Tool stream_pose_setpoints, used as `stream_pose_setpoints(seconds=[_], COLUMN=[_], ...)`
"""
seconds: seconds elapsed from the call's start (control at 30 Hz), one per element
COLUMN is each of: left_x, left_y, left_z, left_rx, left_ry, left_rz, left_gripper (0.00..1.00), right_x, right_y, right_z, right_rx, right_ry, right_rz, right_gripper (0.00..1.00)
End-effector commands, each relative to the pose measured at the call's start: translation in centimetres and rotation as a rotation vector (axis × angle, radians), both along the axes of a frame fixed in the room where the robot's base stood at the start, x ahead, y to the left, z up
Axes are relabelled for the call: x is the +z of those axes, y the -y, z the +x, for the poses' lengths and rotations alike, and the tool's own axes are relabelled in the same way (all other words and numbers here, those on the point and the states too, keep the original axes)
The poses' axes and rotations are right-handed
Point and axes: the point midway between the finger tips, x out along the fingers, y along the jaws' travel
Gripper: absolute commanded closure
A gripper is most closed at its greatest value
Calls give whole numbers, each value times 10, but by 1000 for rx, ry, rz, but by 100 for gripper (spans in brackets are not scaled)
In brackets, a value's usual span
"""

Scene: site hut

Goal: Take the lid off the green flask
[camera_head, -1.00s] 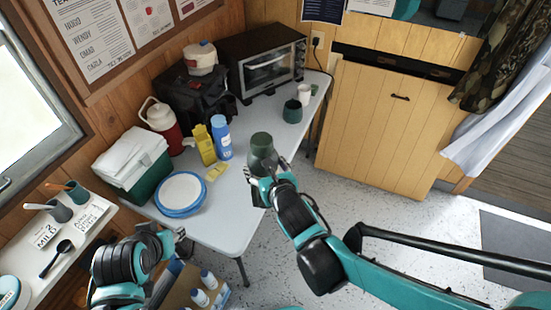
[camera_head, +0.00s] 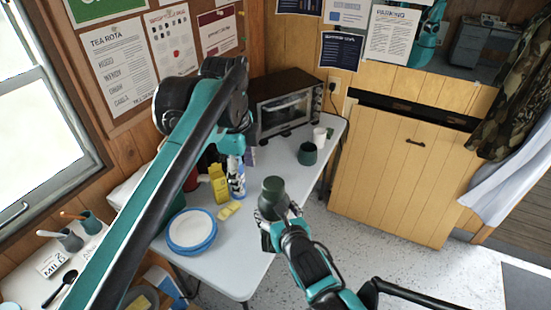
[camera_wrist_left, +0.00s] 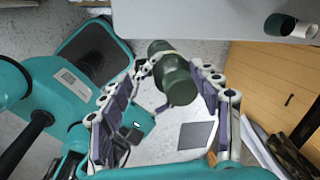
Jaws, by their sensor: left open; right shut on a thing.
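The green flask (camera_head: 272,202) is upright in the head view, in front of the table's right edge. Its dark green lid (camera_head: 273,185) is on top. My right gripper (camera_head: 280,215) is shut on the flask's body from below right. My left gripper (camera_head: 237,178) is open and empty, pointing down behind and left of the flask, in front of the blue bottle. In the left wrist view, the flask (camera_wrist_left: 172,72) shows between the spread left fingers (camera_wrist_left: 170,88), lid end nearer the camera. The left fingers appear apart from it.
The white table (camera_head: 225,262) holds blue-rimmed plates (camera_head: 191,230), a yellow carton (camera_head: 218,183), a green mug (camera_head: 307,154), a white cup (camera_head: 319,136) and a toaster oven (camera_head: 290,108). My left arm hides the table's left part. Floor right of the table is clear.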

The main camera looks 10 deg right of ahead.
Motion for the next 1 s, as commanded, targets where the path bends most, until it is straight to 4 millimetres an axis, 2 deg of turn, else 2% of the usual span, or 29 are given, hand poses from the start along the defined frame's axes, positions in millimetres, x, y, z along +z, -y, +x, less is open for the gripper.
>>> stream_pose_setpoints(seconds=[0.03, 0.1, 0.2, 0.33, 0.53, 0.8, 1.0], left_x=[5, 10, 14, 16, 6, -37, -58], left_y=[17, 34, 55, 71, 77, 77, 77], left_z=[6, 10, 13, 14, 14, 13, 13], left_rx=[-111, -261, -434, -577, -641, -639, -638], left_ry=[-20, -48, -81, -108, -121, -119, -119], left_rz=[20, 44, 68, 83, 90, 90, 90], left_gripper=[38, 38, 38, 38, 38, 38, 38], right_x=[1, 1, 1, 1, 1, 1, 1], right_y=[0, 0, 0, 0, 0, 0, 0], right_z=[0, 0, 0, 0, 0, 0, 0], right_rx=[0, 0, 0, 0, 0, 0, 0], right_ry=[2, 2, 2, 2, 2, 2, 2], right_rz=[0, 0, 0, 0, 0, 0, 0], right_gripper=[100, 100, 100, 100, 100, 100, 100])
